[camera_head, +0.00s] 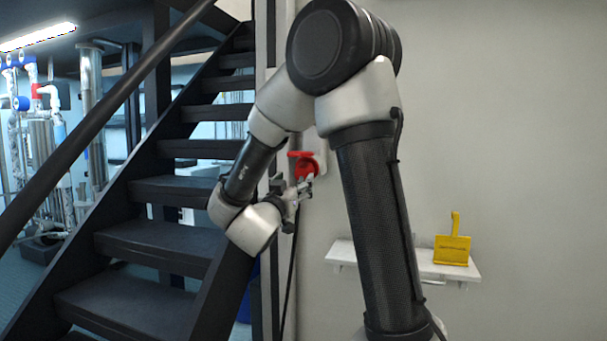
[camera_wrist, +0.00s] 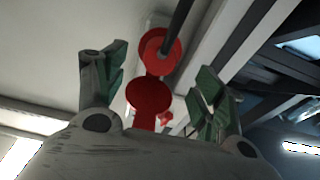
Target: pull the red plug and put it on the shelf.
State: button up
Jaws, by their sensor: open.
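The red plug (camera_head: 302,164) is at a white fitting on the wall, left of my upright arm link. In the wrist view, a red round part with a dark cable (camera_wrist: 160,50) appears beyond a red disc (camera_wrist: 149,95); I cannot tell exactly where plug and socket meet. My gripper (camera_head: 297,192) is just below the red part in the head view. In the wrist view my gripper (camera_wrist: 156,72) is open, with the red parts between its green-padded fingers; no contact is visible. The white shelf (camera_head: 345,253) is on the wall at lower right, partly hidden by my arm.
A yellow stand-like object (camera_head: 452,249) occupies the shelf's right part. A dark staircase (camera_head: 165,240) with a handrail stands close on the left. A dark cable (camera_head: 290,280) hangs below the red plug.

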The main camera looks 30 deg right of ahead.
aim_at(301, 175)
jog(key=shift+x, duration=4)
jog(key=c, duration=1.4)
jog(key=shift+v, duration=3.05)
